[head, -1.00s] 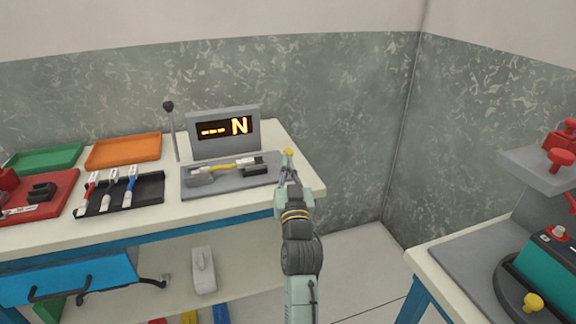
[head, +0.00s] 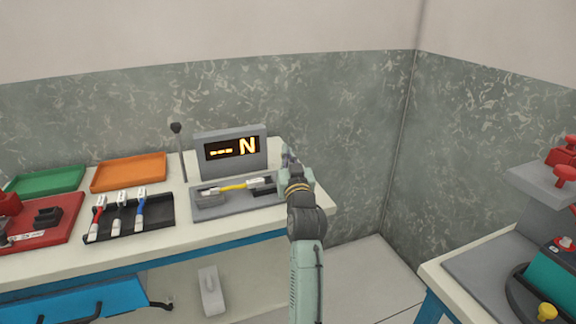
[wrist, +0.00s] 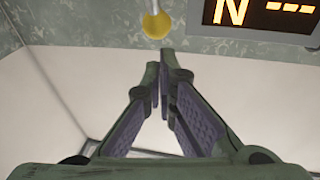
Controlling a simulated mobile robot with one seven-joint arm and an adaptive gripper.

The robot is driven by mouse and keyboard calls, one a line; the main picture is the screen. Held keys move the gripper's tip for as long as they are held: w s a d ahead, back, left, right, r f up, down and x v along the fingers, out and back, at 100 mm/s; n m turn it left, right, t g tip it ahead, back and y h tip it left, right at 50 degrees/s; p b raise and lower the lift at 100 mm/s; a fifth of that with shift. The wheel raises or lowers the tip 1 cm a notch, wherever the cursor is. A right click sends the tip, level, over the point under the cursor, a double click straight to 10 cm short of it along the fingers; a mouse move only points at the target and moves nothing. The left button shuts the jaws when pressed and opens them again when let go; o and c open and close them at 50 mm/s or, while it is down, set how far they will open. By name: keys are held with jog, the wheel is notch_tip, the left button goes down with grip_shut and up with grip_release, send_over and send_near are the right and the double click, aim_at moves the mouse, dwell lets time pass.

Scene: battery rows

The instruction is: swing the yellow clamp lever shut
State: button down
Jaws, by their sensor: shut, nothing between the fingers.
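The yellow ball knob of the clamp lever (wrist: 157,25) shows in the wrist view on a thin pale rod, just beyond my fingertips and apart from them in the picture. In the head view my gripper hides it. My gripper (head: 287,152) is at the right end of the grey test fixture (head: 212,208), beside the display. In the wrist view my gripper (wrist: 158,72) has its fingertips together with nothing between them.
The display (head: 232,150) reads "--- N" behind the fixture. A black-knobbed upright lever (head: 178,150) stands to its left. A black tray (head: 155,222) with wired parts, and orange (head: 128,163) and green trays lie left. A second bench with a teal device (head: 560,283) is at right.

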jog(key=shift+w+a+f+b, duration=0.1)
jog(key=shift+w+a+b, duration=0.1)
jog(key=shift+w, duration=0.35)
jog(key=shift+w+a+f+b, duration=0.1)
jog(key=shift+w+a+b, duration=0.15)
jog(key=shift+w, duration=0.3)
jog(key=shift+w+a+f+b, duration=0.1)
jog(key=shift+w+a+b, duration=0.1)
jog(key=shift+w, duration=0.35)
jog(key=shift+d, duration=0.1)
